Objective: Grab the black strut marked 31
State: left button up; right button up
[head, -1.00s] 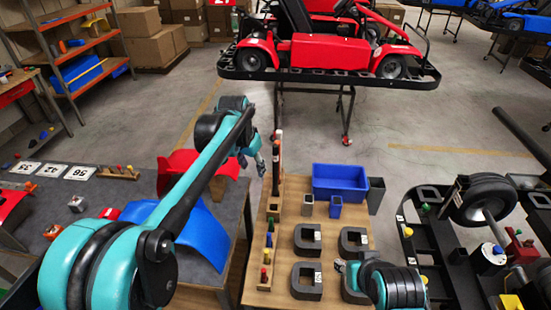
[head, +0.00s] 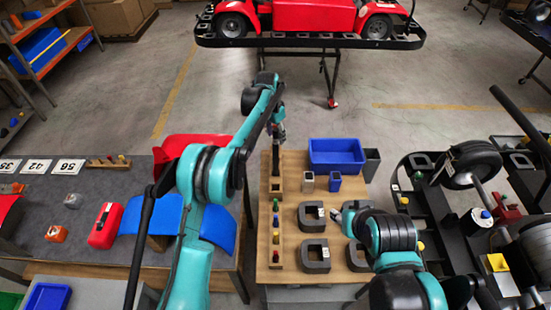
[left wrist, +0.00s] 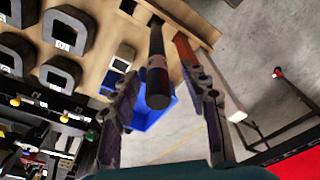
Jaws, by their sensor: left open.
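A black strut (head: 275,158) stands upright in the wooden rack on the light wooden table in the head view. In the left wrist view the black strut (left wrist: 157,80) points toward the camera, between the two fingers of my left gripper (left wrist: 163,72). The gripper is open around its upper part, with no clear contact. No number can be read on it. A reddish-brown strut (left wrist: 192,58) is close beside it, by the right finger. In the head view my left gripper (head: 278,132) is over the rack. My right gripper (head: 345,215) is low by the U-shaped blocks; its jaws are unclear.
A blue bin (head: 336,168) and small containers stand behind several dark U-shaped blocks (head: 312,214). Small coloured pegs (head: 276,222) line the rack's front part. A grey table (head: 60,215) with number cards lies left. A black kart frame (head: 418,200) is at the right.

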pick_arm(q)
jog(key=shift+d+f, duration=0.25)
jog(key=shift+f, duration=0.95)
grip_shut()
jog(key=shift+r, duration=0.1)
